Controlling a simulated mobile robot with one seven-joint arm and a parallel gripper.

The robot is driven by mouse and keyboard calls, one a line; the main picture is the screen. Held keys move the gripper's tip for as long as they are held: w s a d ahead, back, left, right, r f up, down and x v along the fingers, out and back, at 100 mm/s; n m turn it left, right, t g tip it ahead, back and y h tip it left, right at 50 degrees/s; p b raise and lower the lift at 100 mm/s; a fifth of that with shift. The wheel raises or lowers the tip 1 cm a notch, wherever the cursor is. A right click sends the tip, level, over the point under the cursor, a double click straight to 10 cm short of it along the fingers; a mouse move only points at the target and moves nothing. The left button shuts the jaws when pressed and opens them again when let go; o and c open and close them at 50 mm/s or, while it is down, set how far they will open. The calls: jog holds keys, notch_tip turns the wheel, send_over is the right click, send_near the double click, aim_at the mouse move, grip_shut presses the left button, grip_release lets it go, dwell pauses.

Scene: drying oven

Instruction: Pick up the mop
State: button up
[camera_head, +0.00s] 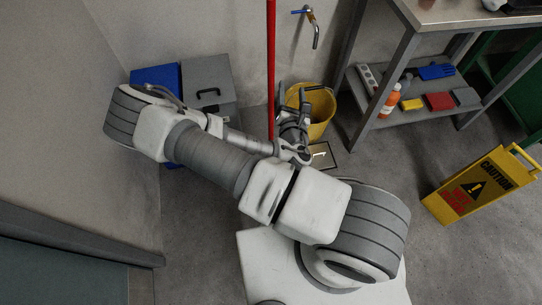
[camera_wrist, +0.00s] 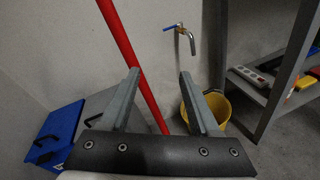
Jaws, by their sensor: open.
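The mop shows as a long, straight red handle (camera_head: 271,60), nearly upright near the back wall in the head view. Its lower end is hidden behind my arm, and no mop head is visible. In the wrist view the red handle (camera_wrist: 118,38) slants down to the right. It passes behind the left fingertip and then shows in the gap between the fingers. My gripper (camera_head: 292,98) is open and empty, just right of the handle in the head view. In the wrist view its two fingers (camera_wrist: 159,72) stand wide apart. Whether a finger touches the handle I cannot tell.
A yellow bucket (camera_head: 318,105) stands behind my gripper, below a wall tap (camera_head: 313,26). Blue (camera_head: 158,76) and grey (camera_head: 207,76) boxes stand left. A metal shelf table (camera_head: 405,60) with bottles and sponges is right, near a yellow caution sign (camera_head: 478,186). The floor between is open.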

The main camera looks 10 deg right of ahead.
aim_at(273, 63)
jog(key=w+a+n+y, duration=0.1)
jog(key=w+n, duration=0.1)
jog(key=w, duration=0.1)
jog(key=w+n+t+y+b, duration=0.1)
jog(key=w+n, duration=0.1)
jog(key=w, duration=0.2)
jog(key=w+a+n+y+b, duration=0.1)
jog(key=w+n+y, duration=0.1)
jog(key=w+n, duration=0.1)
jog(key=shift+w+a+f+t, duration=0.1)
jog(key=shift+w+a+t, duration=0.1)
jog(key=shift+w, duration=0.2)
jog(key=shift+w+a+t, duration=0.1)
jog(key=shift+w+t, duration=0.1)
jog(key=shift+w, duration=0.15)
jog(key=shift+w+a+f+b, duration=0.1)
jog(key=shift+w+b, duration=0.35)
jog(key=shift+w, duration=0.9)
jog(key=shift+w+a+f+b, duration=0.1)
jog(key=shift+w+b, duration=0.35)
jog(key=shift+w, duration=0.85)
grip_shut()
jog(key=shift+r, duration=0.15)
